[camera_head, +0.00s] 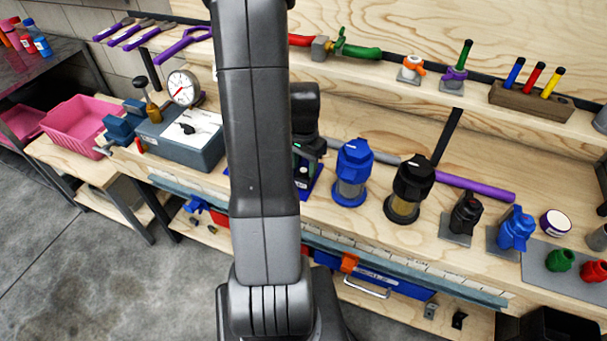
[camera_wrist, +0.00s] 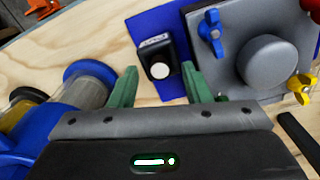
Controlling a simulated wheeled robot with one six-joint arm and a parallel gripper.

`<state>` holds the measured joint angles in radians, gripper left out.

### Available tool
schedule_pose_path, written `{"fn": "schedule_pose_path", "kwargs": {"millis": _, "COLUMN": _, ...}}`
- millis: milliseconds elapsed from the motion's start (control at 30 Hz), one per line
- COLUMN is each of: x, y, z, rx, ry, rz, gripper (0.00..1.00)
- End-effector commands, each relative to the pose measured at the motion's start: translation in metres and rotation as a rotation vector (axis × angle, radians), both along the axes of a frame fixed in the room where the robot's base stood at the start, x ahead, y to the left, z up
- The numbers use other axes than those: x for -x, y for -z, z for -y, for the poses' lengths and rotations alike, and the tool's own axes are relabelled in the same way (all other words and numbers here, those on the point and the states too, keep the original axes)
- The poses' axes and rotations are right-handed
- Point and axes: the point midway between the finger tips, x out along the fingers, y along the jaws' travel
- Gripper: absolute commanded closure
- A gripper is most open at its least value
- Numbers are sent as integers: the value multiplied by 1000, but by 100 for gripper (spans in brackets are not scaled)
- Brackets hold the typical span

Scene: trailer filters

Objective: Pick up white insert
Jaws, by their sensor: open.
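A small black block with a round white face, which looks like the white insert (camera_wrist: 161,70), stands at the edge of a blue mat (camera_wrist: 180,30) in the wrist view. My gripper (camera_wrist: 160,82) is open, with one green finger on each side of the block in the picture. I see no clear contact between the fingers and the block.
A blue filter (camera_head: 352,172) and a black filter (camera_head: 408,188) stand right of my gripper. A grey plate (camera_wrist: 232,72) with a round knob and coloured wing nuts lies close to the right finger. A grey box with a gauge (camera_head: 183,88) stands left.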

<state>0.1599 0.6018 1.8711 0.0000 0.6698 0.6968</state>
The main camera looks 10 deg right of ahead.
Motion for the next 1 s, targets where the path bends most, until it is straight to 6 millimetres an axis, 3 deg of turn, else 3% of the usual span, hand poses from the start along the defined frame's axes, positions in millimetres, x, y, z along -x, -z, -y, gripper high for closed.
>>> {"fn": "schedule_pose_path", "kwargs": {"millis": 367, "x": 0, "y": 9, "z": 0, "rx": 1, "ry": 0, "rz": 1, "gripper": 56}}
{"fn": "schedule_pose_path", "kwargs": {"millis": 600, "x": 0, "y": 9, "z": 0, "rx": 0, "ry": 0, "rz": 1, "gripper": 100}}
{"fn": "schedule_pose_path", "kwargs": {"millis": 1000, "x": -1, "y": 0, "z": 0, "rx": 1, "ry": 0, "rz": 5, "gripper": 100}}
